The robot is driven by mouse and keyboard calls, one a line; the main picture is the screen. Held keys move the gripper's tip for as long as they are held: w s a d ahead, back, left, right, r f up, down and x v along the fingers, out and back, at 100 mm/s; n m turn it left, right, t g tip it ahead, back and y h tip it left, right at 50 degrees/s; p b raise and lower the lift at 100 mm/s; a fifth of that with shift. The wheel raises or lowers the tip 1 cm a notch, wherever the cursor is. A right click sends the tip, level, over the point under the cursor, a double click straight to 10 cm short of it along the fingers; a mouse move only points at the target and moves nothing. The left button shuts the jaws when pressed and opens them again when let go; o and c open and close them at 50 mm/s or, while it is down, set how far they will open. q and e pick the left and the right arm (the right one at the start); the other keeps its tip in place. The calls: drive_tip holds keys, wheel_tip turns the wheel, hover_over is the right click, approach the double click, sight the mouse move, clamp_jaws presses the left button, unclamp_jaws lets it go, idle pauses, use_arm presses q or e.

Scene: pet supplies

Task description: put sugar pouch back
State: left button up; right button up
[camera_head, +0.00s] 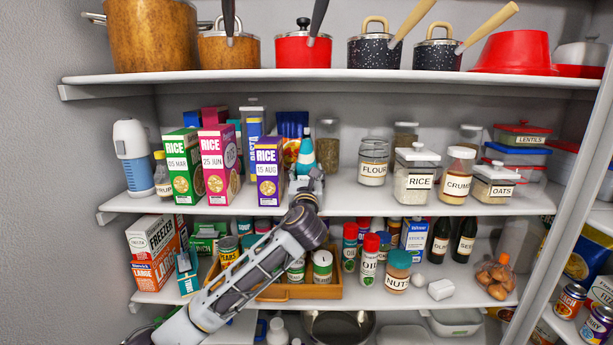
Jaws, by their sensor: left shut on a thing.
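My left gripper (308,181) reaches up to the middle shelf, just right of the purple rice box (269,171). Its fingers are small in view and partly hidden. It is shut on a teal-blue item with a pale band (306,154), which looks like the sugar pouch; I cannot read its label. The item stands roughly upright at shelf height; I cannot tell if it touches the middle shelf (340,202). A blue packet (291,124) shows close behind it. My right gripper is not in view.
More rice boxes, green (183,166) and pink (219,165), stand to the left. The flour jar (373,161) stands to the right, with bare shelf before it. Pots line the upper shelf (330,75). My arm crosses before the lower shelf's wooden tray (322,292).

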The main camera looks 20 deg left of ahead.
use_arm(q)
drive_tip(key=shift+r, duration=0.1)
drive_tip(key=o, duration=0.7)
drive_tip(key=shift+f, duration=0.2)
drive_tip(key=o, duration=0.4)
drive_tip(key=shift+o, duration=0.2)
drive_tip(key=shift+s+r, duration=0.1)
drive_tip(key=shift+r, duration=0.05)
drive_tip(key=b+v, duration=0.1)
drive_tip(key=v, duration=1.1)
drive_tip(key=shift+b, duration=0.4)
